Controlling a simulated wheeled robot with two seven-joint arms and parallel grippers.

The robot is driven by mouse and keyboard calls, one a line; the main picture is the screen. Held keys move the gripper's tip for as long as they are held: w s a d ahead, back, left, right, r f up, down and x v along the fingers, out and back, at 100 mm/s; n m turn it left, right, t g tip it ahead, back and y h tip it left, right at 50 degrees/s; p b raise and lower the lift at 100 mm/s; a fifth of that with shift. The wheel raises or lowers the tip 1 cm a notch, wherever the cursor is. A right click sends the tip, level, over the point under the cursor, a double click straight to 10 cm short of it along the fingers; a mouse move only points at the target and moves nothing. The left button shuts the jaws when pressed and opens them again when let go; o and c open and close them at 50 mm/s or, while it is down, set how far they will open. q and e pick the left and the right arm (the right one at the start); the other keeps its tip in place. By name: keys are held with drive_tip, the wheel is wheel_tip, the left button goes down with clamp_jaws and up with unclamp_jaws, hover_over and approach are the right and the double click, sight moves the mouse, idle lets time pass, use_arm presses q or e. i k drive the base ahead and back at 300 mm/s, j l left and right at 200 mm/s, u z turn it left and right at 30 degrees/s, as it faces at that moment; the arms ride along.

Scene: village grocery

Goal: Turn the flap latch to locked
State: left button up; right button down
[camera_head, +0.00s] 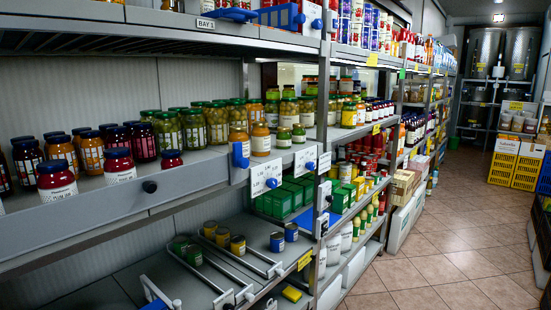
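A grey flap-like panel (100,209) runs along the front edge of the middle shelf at the left. A round black knob (150,187) sits on it. A blue latch-like piece (240,155) stands at the panel's right end, beside the shelf's jars. Which of these is the flap latch, and whether it is locked, I cannot tell. White cards (266,172) with blue knobs hang just right of the blue piece. Neither of my grippers shows in the head view.
Jars of red preserves (56,181) stand close behind the panel. The lower shelf (215,278) holds several small cans and metal rails. The upper shelf (150,36) overhangs. The tiled aisle floor (445,243) at the right is clear, with yellow crates (502,167) at its far end.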

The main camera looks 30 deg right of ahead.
sight(239, 160)
drive_tip(key=z, duration=0.8)
